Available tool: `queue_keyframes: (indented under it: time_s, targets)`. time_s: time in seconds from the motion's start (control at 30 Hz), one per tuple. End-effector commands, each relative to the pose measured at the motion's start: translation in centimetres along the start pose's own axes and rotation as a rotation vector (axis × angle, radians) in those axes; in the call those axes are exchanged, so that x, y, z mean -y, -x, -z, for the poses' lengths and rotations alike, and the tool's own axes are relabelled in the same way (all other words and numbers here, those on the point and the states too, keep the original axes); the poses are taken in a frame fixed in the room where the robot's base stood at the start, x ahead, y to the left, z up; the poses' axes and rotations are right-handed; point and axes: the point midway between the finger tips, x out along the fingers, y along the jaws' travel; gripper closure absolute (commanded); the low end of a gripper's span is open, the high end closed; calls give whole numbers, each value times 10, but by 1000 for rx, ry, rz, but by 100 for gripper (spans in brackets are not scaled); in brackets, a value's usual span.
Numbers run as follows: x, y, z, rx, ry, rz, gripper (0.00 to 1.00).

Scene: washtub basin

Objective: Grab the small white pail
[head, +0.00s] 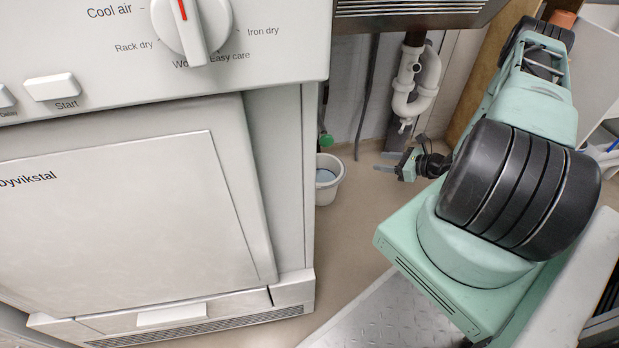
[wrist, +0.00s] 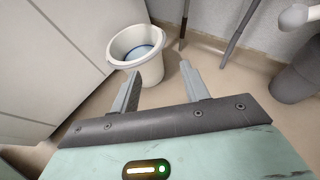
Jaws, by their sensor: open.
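The small white pail (head: 328,180) stands upright on the floor beside the dryer in the head view, partly hidden by the dryer's side. Something bluish shows inside it. In the wrist view the pail (wrist: 150,68) is ahead of my gripper, to the upper left, with its wide rim facing up. My gripper (head: 385,162) is to the right of the pail in the head view, its fingers pointing left toward it. In the wrist view my gripper (wrist: 160,80) is open, its two fingers apart with nothing held. The left finger overlaps the pail's lower part in the picture; contact cannot be told.
A white dryer (head: 130,220) fills the left of the head view. White drain pipes (head: 420,80) hang under the basin (head: 420,10) above my gripper. Hoses run down the wall behind the pail. Floor (head: 350,240) in front of the pail is clear.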

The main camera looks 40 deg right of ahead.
Motion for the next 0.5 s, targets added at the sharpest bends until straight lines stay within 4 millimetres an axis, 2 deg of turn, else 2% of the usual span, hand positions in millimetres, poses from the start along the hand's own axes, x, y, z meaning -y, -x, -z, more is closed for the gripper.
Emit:
queue_keyframes:
  time_s: [0.17, 0.5]
  targets:
    - [0, -23, 5, 2, -2, 2, 54]
    - [0, -94, 6, 3, -2, 1, 54]
